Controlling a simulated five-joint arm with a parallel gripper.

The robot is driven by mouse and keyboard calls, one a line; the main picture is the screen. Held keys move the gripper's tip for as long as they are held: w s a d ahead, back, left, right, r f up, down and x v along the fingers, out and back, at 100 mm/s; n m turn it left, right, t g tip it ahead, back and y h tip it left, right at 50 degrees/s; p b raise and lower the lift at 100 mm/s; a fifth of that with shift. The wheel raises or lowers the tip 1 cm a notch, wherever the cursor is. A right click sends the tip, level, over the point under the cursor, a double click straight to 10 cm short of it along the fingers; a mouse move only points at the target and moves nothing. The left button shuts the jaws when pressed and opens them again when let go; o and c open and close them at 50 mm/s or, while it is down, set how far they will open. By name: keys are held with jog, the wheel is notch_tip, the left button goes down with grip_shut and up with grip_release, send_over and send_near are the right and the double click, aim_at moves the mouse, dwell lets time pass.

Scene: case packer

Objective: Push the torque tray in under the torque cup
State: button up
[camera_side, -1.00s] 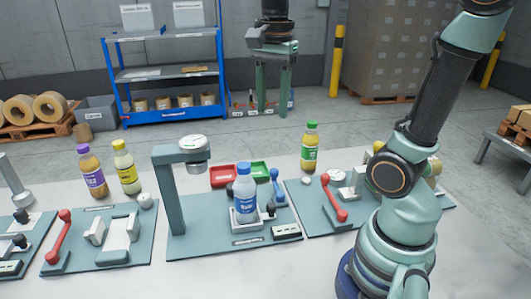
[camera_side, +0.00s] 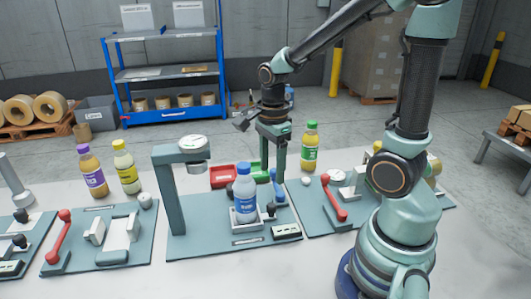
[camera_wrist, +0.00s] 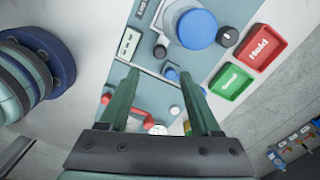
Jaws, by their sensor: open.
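A blue-capped bottle (camera_side: 245,192) stands upright on the torque tray (camera_side: 261,216), a small pale carriage on the middle station. The torque cup (camera_side: 195,150) hangs from a grey-green column to the left of the bottle, so tray and bottle are out from under it. In the wrist view the bottle's blue cap (camera_wrist: 197,28) hides much of the tray. My gripper (camera_side: 273,178) is open and empty, pointing down behind and right of the bottle, near a blue lever (camera_side: 278,192). In the wrist view the lever (camera_wrist: 186,84) shows between the open fingers (camera_wrist: 158,76).
A red bin (camera_side: 223,176) and a green bin (camera_wrist: 232,80) lie behind the station. A green-capped bottle (camera_side: 310,150) and a red lever (camera_side: 334,200) stand to the right. Yellow (camera_side: 126,170) and purple-labelled (camera_side: 93,172) bottles stand left. The table front is clear.

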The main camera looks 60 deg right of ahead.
aim_at(271, 204)
notch_tip(271, 204, down, 11)
dwell(0.5)
jog(key=shift+c, duration=0.3)
grip_shut()
dwell(1.1)
